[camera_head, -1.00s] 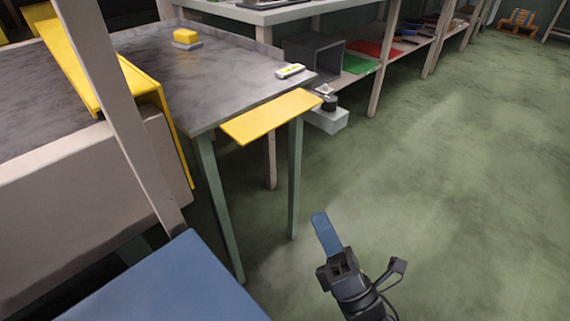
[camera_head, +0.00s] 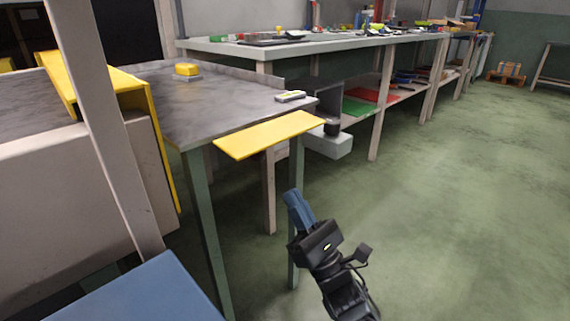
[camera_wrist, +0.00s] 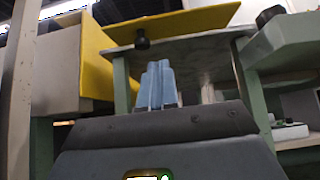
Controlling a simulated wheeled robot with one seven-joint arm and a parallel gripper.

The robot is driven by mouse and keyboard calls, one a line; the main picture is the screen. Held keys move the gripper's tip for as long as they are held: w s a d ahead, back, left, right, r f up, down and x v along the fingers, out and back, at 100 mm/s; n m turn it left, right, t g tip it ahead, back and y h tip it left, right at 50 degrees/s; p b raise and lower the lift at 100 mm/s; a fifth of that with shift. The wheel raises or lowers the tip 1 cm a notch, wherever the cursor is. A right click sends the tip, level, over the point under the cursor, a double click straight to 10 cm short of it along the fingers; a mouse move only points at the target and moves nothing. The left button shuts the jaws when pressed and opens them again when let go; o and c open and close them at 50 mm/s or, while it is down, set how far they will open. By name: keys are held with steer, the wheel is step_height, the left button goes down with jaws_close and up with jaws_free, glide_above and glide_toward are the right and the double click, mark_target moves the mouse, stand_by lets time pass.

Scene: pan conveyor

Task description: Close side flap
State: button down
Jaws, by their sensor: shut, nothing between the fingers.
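The side flap (camera_head: 268,134) is a flat yellow panel. It sticks out roughly level from the near edge of the grey metal table (camera_head: 225,112). In the wrist view the yellow flap (camera_wrist: 185,24) shows from below, across the top. My gripper (camera_head: 294,205) has blue fingers, shut and empty. It is below the flap and nearer to me, apart from it, pointing up and a little left. In the wrist view its fingers (camera_wrist: 157,84) point up towards the table's underside. A dark round knob (camera_wrist: 141,42) shows at the flap's lower edge.
A yellow frame (camera_head: 150,105) stands over the conveyor at left, beside a pale post (camera_head: 100,130). Green table legs (camera_head: 203,220) stand near my gripper. A yellow-topped button (camera_head: 187,71) and a small white device (camera_head: 290,96) sit on the table. The floor at right is clear.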

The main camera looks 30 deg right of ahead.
mark_target(275, 140)
steer(key=w+r, duration=0.1)
steer(key=r, duration=0.1)
steer(key=w+r, duration=0.1)
steer(key=r, duration=0.1)
steer(key=w+r+b, duration=0.1)
steer(key=r, duration=0.2)
steer(key=shift+a+r, duration=0.1)
steer(key=shift+a, duration=0.3)
steer(key=shift+s+r, duration=0.1)
steer(key=shift+r, duration=0.3)
steer(key=shift+r, duration=0.1)
steer(key=shift+r+g+p, duration=0.15)
steer(key=shift+g+p, duration=0.35)
steer(key=shift+p, duration=0.35)
